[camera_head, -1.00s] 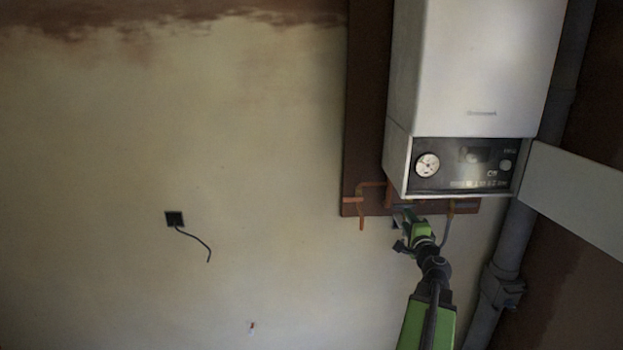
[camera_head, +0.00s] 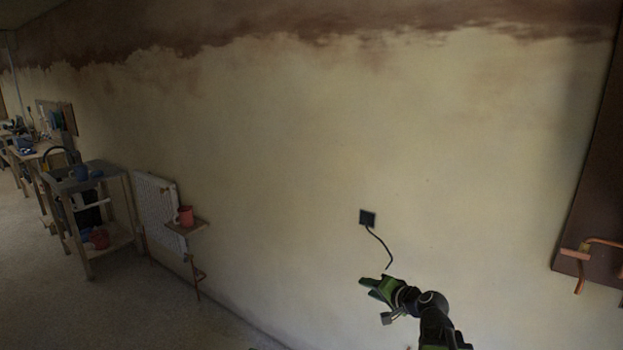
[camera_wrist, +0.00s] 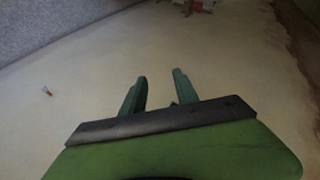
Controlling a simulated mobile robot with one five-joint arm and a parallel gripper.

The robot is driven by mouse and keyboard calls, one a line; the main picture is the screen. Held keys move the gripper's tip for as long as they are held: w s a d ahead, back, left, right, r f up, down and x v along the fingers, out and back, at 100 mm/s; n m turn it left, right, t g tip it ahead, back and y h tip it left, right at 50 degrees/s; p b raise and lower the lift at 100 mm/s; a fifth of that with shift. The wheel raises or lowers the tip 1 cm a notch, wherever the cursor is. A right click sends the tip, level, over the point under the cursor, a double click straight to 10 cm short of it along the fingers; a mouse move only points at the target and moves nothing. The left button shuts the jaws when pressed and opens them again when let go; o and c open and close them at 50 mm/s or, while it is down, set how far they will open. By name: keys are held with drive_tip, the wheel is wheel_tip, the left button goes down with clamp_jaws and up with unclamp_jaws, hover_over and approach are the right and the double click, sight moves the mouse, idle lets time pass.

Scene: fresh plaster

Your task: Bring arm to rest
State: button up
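My gripper (camera_head: 368,287) is at the lower right of the head view, in front of the pale plastered wall (camera_head: 270,170). Its green fingers point to the left, just below the loose dark cable of a wall socket. In the wrist view my gripper (camera_wrist: 162,82) shows two green fingers standing apart with nothing between them. The arm reaches up from the bottom edge of the head view, bent at a dark joint.
A black wall socket (camera_head: 367,217) has a cable hanging from it. Copper pipes (camera_head: 583,262) on a brown board are at the right. A red mug (camera_head: 185,215) stands on a small shelf by a white radiator (camera_head: 153,212). A cart (camera_head: 118,200) and open floor (camera_head: 130,315) are at left.

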drive_tip(key=s+a+f+n+g, duration=0.55)
drive_tip(key=a+f, duration=0.25)
drive_tip(key=a, duration=0.3)
drive_tip(key=s+d+f+g+h, duration=0.3)
drive_tip(key=s+d, duration=0.1)
drive_tip(key=s, duration=0.3)
drive_tip(key=s+d+f+n+g+h, duration=0.1)
drive_tip(key=s+d+f+g+h, duration=0.1)
drive_tip(key=s, duration=0.4)
drive_tip(key=shift+s+d+f+g+h+b, duration=0.4)
drive_tip(key=shift+d+f, duration=0.25)
drive_tip(key=shift+d, duration=0.55)
